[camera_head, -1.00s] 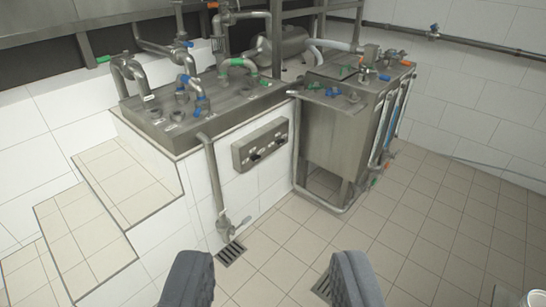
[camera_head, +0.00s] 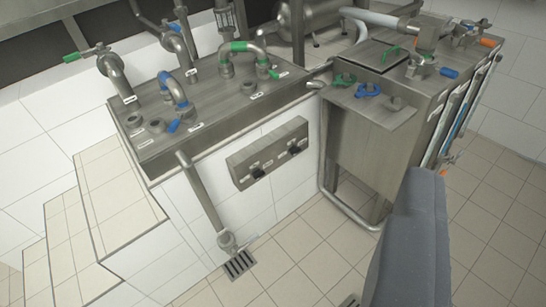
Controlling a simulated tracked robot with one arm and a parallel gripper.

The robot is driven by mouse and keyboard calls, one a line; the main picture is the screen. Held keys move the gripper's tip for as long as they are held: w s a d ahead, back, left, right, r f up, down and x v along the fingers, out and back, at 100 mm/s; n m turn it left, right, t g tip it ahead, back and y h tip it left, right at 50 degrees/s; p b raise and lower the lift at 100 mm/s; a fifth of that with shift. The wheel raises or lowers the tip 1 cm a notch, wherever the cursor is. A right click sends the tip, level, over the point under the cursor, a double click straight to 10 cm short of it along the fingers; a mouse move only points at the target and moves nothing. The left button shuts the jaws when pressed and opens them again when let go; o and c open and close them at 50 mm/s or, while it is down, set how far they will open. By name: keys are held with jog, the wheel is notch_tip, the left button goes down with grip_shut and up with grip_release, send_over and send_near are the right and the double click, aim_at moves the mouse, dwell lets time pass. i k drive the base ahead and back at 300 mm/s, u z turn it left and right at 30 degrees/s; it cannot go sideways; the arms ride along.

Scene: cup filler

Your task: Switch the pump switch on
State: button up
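The grey switch box (camera_head: 245,177) is mounted on the white tiled front wall below the steel counter, near the picture's middle. It has two small black switches, a left one (camera_head: 258,172) and a right one (camera_head: 294,150). Its labels are too small to read, so I cannot tell which is the pump switch or how either is set. One grey finger of my gripper (camera_head: 412,240) shows at the lower right, nearer the camera than the box and apart from it. The other finger is out of view. No finger lies close beside the visible one, and no held object shows.
The steel counter (camera_head: 225,108) above carries pipes and blue and green valves. A steel tank (camera_head: 365,150) stands right of the box. A vertical pipe (camera_head: 202,200) runs down to a floor drain (camera_head: 239,264). Tiled steps (camera_head: 115,190) are at the left. Floor before the box looks clear.

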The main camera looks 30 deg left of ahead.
aim_at(258, 174)
jog(key=u, duration=0.35)
jog(key=i, duration=1.05)
jog(key=u, duration=0.6)
